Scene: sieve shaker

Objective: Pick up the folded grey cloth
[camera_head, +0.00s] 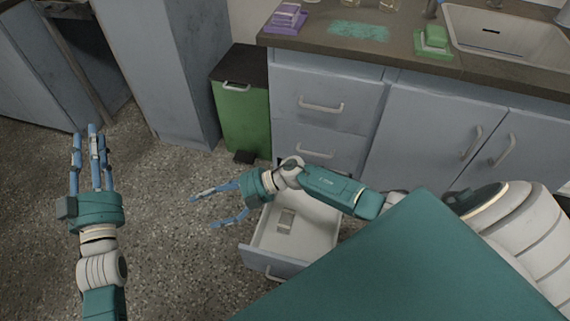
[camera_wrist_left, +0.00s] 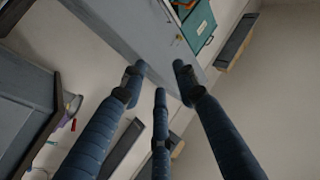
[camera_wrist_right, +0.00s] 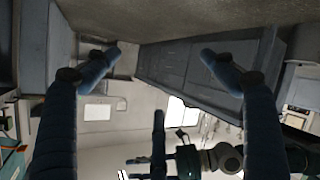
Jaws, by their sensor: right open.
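A small, flat, light grey folded item (camera_head: 286,219), which looks like the folded grey cloth, lies inside the open drawer (camera_head: 272,262). My right gripper (camera_head: 203,213) is open and empty to the left of the drawer, its fingers pointing left, away from the cloth. Part of my right arm passes over the drawer's back. In the right wrist view its fingers (camera_wrist_right: 160,55) are spread wide with nothing between them. My left gripper (camera_head: 91,137) is over the floor at far left, fingers upward in the picture. Its fingers (camera_wrist_left: 160,76) stand apart and empty in the left wrist view.
A green bin (camera_head: 245,120) with a dark lid stands left of the cabinet. The counter (camera_head: 395,45) holds a purple stack (camera_head: 287,17), a green stack (camera_head: 434,40) and a sink (camera_head: 505,35). Closed drawers and doors are below. The floor at left is clear.

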